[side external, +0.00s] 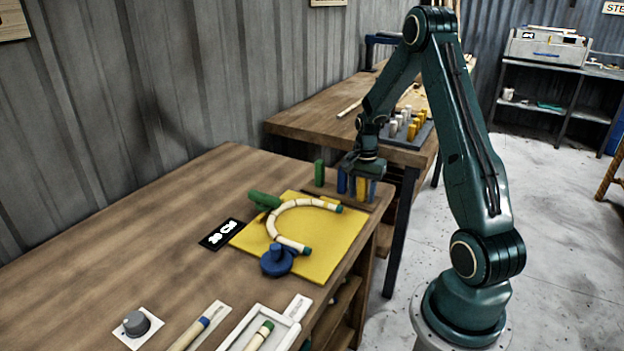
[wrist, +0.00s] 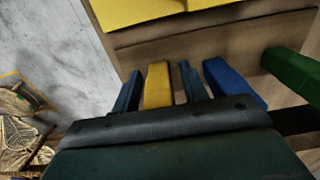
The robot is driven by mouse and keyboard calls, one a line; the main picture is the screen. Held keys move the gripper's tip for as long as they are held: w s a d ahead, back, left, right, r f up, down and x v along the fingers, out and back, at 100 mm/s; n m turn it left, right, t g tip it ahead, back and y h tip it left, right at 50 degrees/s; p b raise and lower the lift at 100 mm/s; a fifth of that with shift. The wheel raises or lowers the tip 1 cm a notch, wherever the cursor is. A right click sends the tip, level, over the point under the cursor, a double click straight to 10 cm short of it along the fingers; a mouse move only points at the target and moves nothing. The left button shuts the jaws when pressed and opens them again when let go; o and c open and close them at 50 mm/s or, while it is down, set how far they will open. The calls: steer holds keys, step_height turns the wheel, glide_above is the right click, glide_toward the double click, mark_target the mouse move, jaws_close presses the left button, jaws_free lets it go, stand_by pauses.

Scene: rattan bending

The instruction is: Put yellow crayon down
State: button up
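The yellow crayon (side external: 361,188) is upright at the far right end of the wooden table, in line with a blue crayon (side external: 342,181) and a green crayon (side external: 319,173). My gripper (side external: 362,188) points down over it, with one finger on each side. In the wrist view, the yellow crayon (wrist: 157,86) lies between the two dark blue fingers of my gripper (wrist: 160,88). A gap shows between it and the right finger, and it sits close to the left one. Its foot seems to be at the tabletop, but I cannot tell whether it touches.
The blue crayon (wrist: 232,84) stands just beside the right finger, with the green crayon (wrist: 293,73) farther right. A yellow board (side external: 330,245) with a bent rattan piece (side external: 276,224) lies nearby. The table edge is close to the yellow crayon.

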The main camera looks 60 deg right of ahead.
steer(key=shift+r, duration=0.1)
step_height(320, 180, up, 11)
steer(key=shift+r, duration=0.55)
stand_by(0.4)
stand_by(0.4)
